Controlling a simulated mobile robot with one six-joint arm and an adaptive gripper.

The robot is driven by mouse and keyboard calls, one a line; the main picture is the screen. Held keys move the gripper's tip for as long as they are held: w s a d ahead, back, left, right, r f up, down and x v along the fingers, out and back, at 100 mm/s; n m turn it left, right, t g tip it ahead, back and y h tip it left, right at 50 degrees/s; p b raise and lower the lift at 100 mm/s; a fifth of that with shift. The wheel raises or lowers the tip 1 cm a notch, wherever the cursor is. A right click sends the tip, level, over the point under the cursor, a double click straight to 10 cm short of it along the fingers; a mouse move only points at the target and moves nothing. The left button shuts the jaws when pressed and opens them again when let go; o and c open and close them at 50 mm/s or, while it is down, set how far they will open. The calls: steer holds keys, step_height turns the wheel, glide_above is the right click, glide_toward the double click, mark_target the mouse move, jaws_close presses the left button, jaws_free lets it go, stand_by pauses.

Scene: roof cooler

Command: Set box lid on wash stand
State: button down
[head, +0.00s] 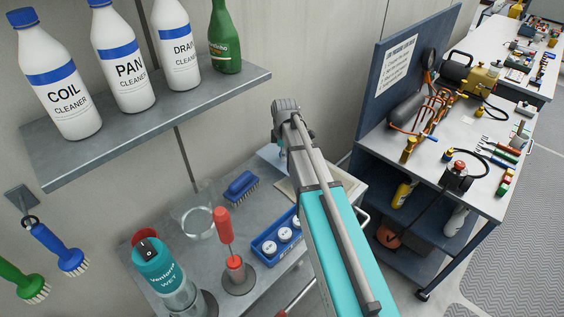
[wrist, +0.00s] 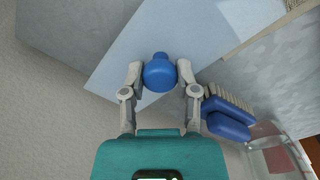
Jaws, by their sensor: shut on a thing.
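My gripper (wrist: 159,78) is shut on the blue knob (wrist: 159,74) of the box lid. The lid is a flat pale-blue plate (wrist: 125,58), seen around the fingers in the wrist view. In the head view only a pale corner of the lid (head: 268,153) shows beside my arm, which hides the gripper and the rest. The grey-topped bench against the wall, seemingly the wash stand (head: 207,215), lies below and left of the arm. Whether the lid touches the top or hangs above it, I cannot tell.
A blue brush (head: 241,186), a glass bowl (head: 192,222), a blue tray of jars (head: 280,243), a red-handled tool (head: 224,226) and a teal-topped bottle (head: 160,265) crowd the bench. A shelf of cleaner bottles (head: 150,130) overhangs it. A tool cart (head: 395,150) stands right.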

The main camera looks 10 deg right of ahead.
steer(key=shift+s+f+b, duration=0.1)
steer(key=shift+f+b, duration=0.95)
steer(key=shift+f, duration=0.35)
steer(key=shift+f, duration=0.15)
steer(key=shift+c, duration=1.8)
jaws_free()
steer(key=shift+r, duration=0.25)
step_height(320, 180, up, 12)
steer(key=p, duration=1.2)
steer(key=shift+s+d+f, duration=0.1)
